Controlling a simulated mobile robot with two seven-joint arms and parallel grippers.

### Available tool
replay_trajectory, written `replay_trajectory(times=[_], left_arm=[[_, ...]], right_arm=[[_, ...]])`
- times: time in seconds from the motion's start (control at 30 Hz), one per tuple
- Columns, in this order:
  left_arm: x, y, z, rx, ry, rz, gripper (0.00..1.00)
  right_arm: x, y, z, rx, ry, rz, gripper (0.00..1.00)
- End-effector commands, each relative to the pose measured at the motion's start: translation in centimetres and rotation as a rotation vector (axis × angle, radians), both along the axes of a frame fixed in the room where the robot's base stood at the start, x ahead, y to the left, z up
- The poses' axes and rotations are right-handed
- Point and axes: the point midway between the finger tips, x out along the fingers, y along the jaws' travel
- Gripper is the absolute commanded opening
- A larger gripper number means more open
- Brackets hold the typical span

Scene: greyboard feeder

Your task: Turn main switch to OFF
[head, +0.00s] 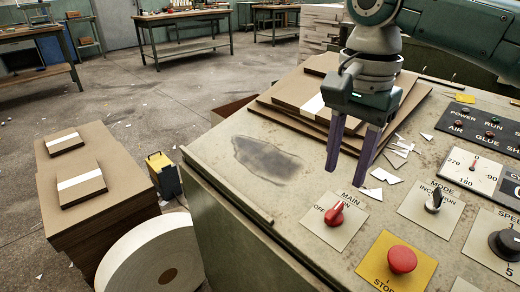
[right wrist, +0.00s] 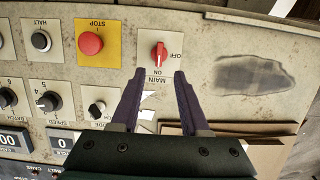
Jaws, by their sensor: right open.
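The main switch (head: 336,214) is a red rotary knob on a pale square plate, near the front left of the control panel. Its labels read MAIN, ON and OFF. In the right wrist view the knob (right wrist: 159,54) stands roughly vertical, in line with the ON mark and not turned toward OFF. My right gripper (head: 348,173) is open and empty. Its two purple fingers point down just behind and above the switch, apart from it. In the right wrist view its fingertips (right wrist: 159,74) stand to either side below the knob. My left gripper is not in view.
A red stop button (head: 402,260) on a yellow plate sits close right of the switch. The mode knob (head: 434,201) and a dial (head: 471,171) are farther right. Greyboard sheets (head: 290,97) and white scraps lie behind the fingers. The stained panel area left is clear.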

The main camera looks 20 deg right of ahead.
Motion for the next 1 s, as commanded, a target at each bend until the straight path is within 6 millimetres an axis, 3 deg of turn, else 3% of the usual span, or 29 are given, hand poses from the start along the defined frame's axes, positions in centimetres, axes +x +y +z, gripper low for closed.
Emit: replay_trajectory(times=[0.2, 0.4, 0.8, 1.0], left_arm=[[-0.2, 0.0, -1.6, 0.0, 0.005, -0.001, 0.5], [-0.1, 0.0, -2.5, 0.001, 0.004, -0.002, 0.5], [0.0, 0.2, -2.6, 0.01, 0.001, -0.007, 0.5], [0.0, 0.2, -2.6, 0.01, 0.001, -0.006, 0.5]], right_arm=[[-0.1, 0.0, -4.7, -0.001, 0.003, 0.002, 0.45], [-0.1, 0.1, -7.4, -0.001, 0.002, 0.003, 0.45], [-0.1, 0.1, -8.1, 0.0, 0.0, 0.004, 0.44], [-0.1, 0.1, -8.1, 0.0, 0.0, 0.004, 0.21]])
